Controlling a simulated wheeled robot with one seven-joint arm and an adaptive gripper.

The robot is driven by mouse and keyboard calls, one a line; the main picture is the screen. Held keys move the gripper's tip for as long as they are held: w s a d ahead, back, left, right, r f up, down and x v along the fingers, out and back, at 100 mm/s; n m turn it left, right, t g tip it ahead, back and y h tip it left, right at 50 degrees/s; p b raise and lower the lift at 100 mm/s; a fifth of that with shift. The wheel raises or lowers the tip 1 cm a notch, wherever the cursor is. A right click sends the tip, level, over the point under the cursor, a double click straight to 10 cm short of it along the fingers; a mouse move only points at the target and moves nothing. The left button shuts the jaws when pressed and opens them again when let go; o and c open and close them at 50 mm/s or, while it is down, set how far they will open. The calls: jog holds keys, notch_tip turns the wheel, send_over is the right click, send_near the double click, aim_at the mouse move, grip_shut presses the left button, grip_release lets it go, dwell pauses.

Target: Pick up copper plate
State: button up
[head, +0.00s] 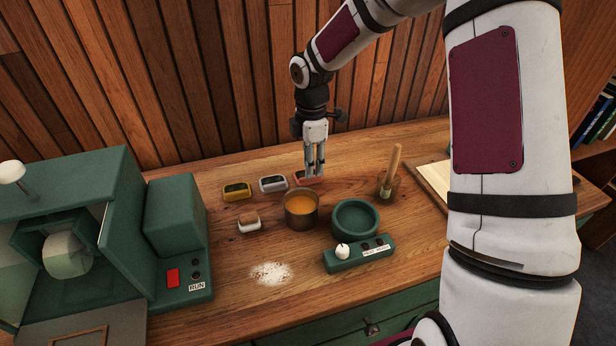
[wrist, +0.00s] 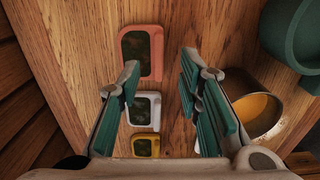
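The copper plate is a small rounded tile with a pinkish-copper rim and a dark green centre. In the wrist view the copper plate (wrist: 151,74) lies flat on the wooden counter, at the top of a row of three plates, near the left fingertip. My gripper (head: 315,174) is over the back of the counter, pointing down. In the head view its fingers partly hide the copper plate. In the wrist view my gripper (wrist: 160,72) is open, with nothing between its teal finger pads.
The silver plate (head: 273,184) and gold plate (head: 237,191) lie left of the copper plate. A pot with orange contents (head: 301,210), a green bowl (head: 355,218) and a wooden-handled tool (head: 391,172) stand nearby. Green machines (head: 178,235) occupy the left side; wood panelling is behind.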

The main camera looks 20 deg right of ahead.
aim_at(300, 180)
notch_tip(300, 180, down, 4)
jog(key=shift+w+a, duration=0.1)
grip_shut()
jog(key=shift+r, duration=0.1)
